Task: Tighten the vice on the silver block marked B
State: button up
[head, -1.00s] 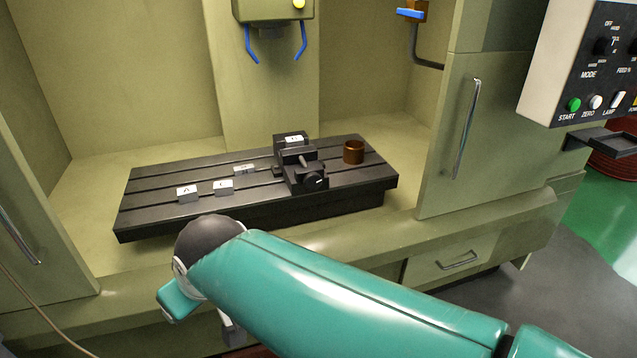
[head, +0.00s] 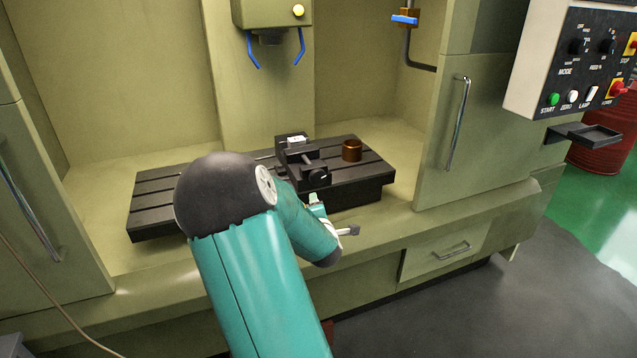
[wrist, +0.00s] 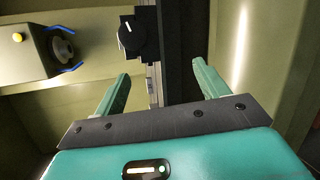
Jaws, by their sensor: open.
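The black vice (head: 302,160) stands on the slotted table in the head view. A silver block (head: 297,139) with a white top label sits at its jaws; I cannot read the letter. The vice's round black knob (head: 318,178) faces the front. In the wrist view the knob (wrist: 131,36) shows a white pointer line, ahead of my gripper and left of centre. My gripper (wrist: 160,88) is open, its two green fingers wide apart with nothing gripped. In the head view it is partly hidden by my arm, in front of and below the vice.
A brown cylinder (head: 352,150) stands on the slotted table (head: 372,177) right of the vice. The machine head (head: 272,14) with blue nozzles hangs above. A cabinet door with a handle (head: 459,122) bounds the right side.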

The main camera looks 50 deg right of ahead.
aim_at(319, 180)
jog(key=s+d+r+n+t+y, duration=0.1)
jog(key=s+d+n+t+y, duration=0.3)
jog(key=n, duration=1.2)
jog(key=w+d, duration=0.2)
jog(key=w, duration=0.2)
jog(key=w+d+t+h, duration=0.1)
jog(key=w+d, duration=0.2)
jog(key=w, duration=0.1)
jog(key=w+d+h, duration=0.1)
jog(key=w+d, duration=0.2)
jog(key=w, duration=0.1)
jog(key=shift+w+r, duration=0.15)
jog(key=shift+w, duration=0.05)
jog(key=shift+c, duration=0.3)
jog(key=c, duration=0.9)
jog(key=shift+m, duration=0.4)
